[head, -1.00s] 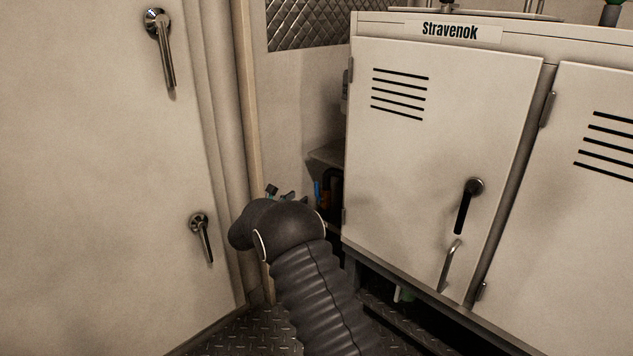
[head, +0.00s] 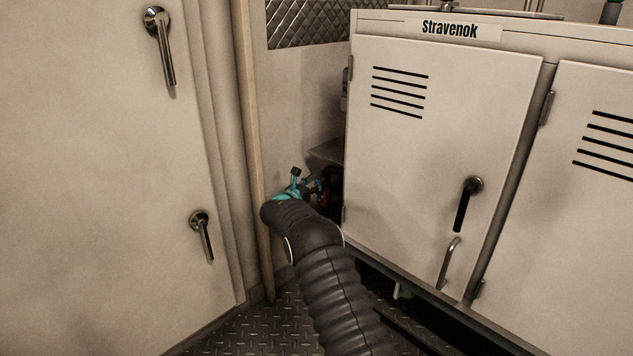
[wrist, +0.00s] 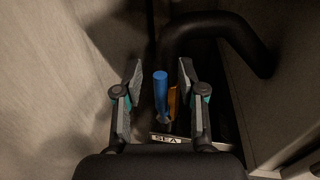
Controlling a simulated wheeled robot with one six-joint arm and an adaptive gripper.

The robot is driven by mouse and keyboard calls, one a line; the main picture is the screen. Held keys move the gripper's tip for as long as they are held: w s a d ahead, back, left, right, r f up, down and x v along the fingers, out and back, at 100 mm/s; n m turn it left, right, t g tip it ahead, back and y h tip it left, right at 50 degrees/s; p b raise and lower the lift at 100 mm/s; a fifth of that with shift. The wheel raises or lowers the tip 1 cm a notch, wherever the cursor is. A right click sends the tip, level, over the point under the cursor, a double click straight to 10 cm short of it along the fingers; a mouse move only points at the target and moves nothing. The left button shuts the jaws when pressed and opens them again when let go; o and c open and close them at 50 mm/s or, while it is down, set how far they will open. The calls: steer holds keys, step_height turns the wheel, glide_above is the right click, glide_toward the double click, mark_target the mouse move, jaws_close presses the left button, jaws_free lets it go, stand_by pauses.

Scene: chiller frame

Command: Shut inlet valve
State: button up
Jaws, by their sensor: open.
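A blue upright handle (wrist: 161,92) shows in the wrist view, between and beyond the fingers of my gripper (wrist: 160,68). An orange part (wrist: 172,101) stands just right of it, partly behind a finger. A plate (wrist: 168,139) below them shows the letters "SEA"; any more text is hidden. I cannot tell for sure which part is the inlet valve. My gripper (head: 308,182) is open, with nothing visibly gripped. In the head view it is at the dark gap left of the cabinet, and the handles are mostly hidden behind it.
A thick black pipe (wrist: 218,25) curves above and right of the handles. The Stravenok cabinet (head: 400,160) borders the gap on the right, its door shut. A pale wall post (head: 248,120) and a large door (head: 100,180) stand left. Treadplate floor (head: 270,325) lies below.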

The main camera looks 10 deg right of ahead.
steer(key=shift+w+d, duration=0.35)
jaws_close()
